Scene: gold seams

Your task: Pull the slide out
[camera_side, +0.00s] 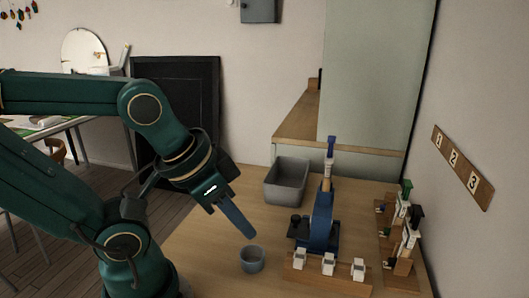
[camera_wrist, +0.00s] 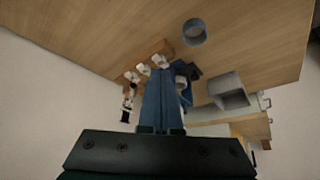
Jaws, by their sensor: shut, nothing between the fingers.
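My gripper (camera_side: 249,232) has its long blue fingers pressed together and is empty. It points down and right, its tips just above and beside a small grey-blue cup in the side view. In the wrist view my gripper (camera_wrist: 165,78) shows as two blue fingers side by side. A blue upright device (camera_side: 322,215), perhaps a microscope, stands to the right of my fingertips and apart from them.
The small cup (camera_side: 252,260) stands on the wooden table (camera_side: 215,255). A grey bin (camera_side: 287,181) is behind the device. A wooden rack (camera_side: 310,277) with white-topped pieces is in front of it. More wooden stands (camera_side: 402,235) are at right, below a numbered board (camera_side: 462,167).

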